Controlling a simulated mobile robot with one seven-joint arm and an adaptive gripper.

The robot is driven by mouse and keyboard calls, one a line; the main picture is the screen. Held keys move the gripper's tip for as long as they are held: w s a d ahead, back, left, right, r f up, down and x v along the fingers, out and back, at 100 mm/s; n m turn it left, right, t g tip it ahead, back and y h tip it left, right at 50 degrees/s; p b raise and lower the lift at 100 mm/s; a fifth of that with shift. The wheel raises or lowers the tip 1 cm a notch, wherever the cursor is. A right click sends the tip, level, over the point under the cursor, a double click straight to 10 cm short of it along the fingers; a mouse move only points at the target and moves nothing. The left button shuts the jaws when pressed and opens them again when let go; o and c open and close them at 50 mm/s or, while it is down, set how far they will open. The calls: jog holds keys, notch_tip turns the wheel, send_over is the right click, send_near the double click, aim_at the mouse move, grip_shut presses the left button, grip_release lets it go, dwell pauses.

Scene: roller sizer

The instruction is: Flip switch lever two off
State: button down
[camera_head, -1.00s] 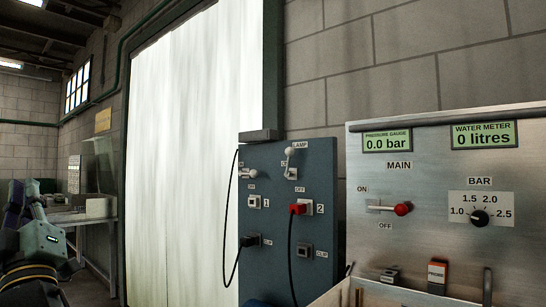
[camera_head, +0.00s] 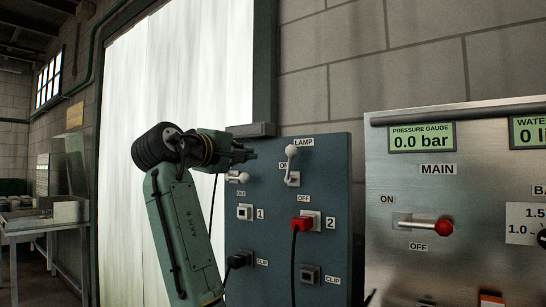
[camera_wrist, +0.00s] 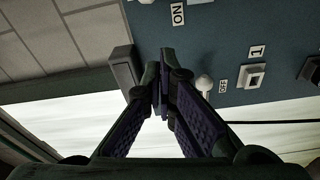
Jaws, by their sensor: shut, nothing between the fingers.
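Switch lever two (camera_head: 291,163) is a small silver lever with a pale ball, on the blue panel's upper right above the number 2 column. Its ball points up, away from the OFF label (camera_head: 303,198) below it. Switch lever one (camera_head: 238,178) is at the panel's left, partly hidden under my gripper, and its pale ball (camera_wrist: 204,83) shows beside the fingers in the wrist view. My gripper (camera_head: 252,154) is shut and empty, left of lever two and apart from it. Lever two is not visible in the wrist view.
The blue panel (camera_head: 270,250) also carries a red plug (camera_head: 301,223) in socket 2 and hanging black cables. A dark block (camera_head: 252,130) sits on the panel's top left edge. A steel control box (camera_head: 385,200) with a red-knobbed main lever (camera_head: 444,227) stands at the right.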

aim_at(289, 163)
jog(key=shift+s, duration=0.1)
jog(key=p+x, duration=0.2)
jog(key=x, duration=0.2)
jog(key=p+x, duration=0.2)
jog(key=x, duration=0.3)
jog(key=shift+r+p, duration=0.25)
jog(key=shift+p, duration=0.15)
jog(key=shift+s+d+f, duration=0.15)
jog(key=shift+d+f, duration=0.05)
jog(key=shift+d, duration=0.3)
jog(key=shift+s+d+f, duration=0.15)
jog(key=shift+d, duration=0.3)
jog(key=shift+s+d+f, duration=0.2)
jog(key=shift+s+d, duration=0.35)
jog(key=shift+s, duration=0.1)
jog(key=shift+s, duration=0.15)
